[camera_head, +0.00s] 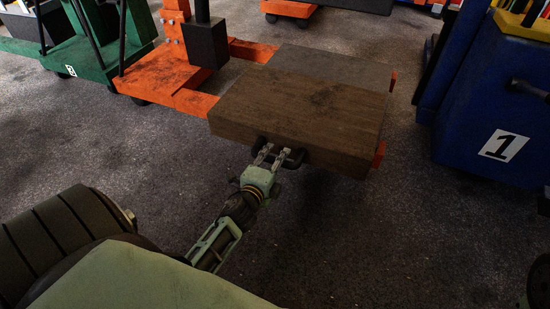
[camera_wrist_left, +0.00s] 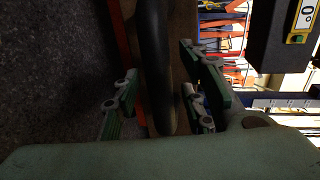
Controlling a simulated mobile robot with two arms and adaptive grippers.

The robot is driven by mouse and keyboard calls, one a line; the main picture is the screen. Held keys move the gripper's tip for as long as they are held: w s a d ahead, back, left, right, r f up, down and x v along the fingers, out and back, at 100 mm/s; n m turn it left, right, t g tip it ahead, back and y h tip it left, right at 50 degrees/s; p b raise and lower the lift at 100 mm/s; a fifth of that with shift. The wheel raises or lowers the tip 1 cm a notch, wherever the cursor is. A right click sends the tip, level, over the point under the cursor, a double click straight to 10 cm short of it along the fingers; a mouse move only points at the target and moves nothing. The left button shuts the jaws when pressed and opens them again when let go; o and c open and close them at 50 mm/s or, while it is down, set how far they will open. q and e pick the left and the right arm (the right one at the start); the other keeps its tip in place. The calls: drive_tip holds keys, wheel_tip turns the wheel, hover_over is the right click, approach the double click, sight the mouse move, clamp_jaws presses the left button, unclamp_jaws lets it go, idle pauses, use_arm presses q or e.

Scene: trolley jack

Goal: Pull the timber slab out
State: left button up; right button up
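The brown timber slab (camera_head: 300,108) lies flat on an orange trolley jack (camera_head: 172,78), its near side facing me. A dark handle (camera_head: 291,157) sits on that near side; it also shows as a dark bar in the left wrist view (camera_wrist_left: 156,70). My left gripper (camera_head: 271,153) is at the handle. In the left wrist view its fingers (camera_wrist_left: 158,88) stand apart on either side of the bar, with gaps visible, so it looks open around it. I cannot tell whether any finger touches the bar. My right gripper is not in view.
A grey slab (camera_head: 335,65) lies behind the timber on the orange jack. A blue unit marked 1 (camera_head: 465,120) stands to the right and a green trolley (camera_head: 85,58) at the far left. The dark floor (camera_head: 400,240) in front of the timber is clear.

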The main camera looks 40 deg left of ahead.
use_arm(q)
drive_tip(key=shift+s, duration=0.1)
drive_tip(key=v, duration=1.2)
drive_tip(key=shift+r, duration=0.1)
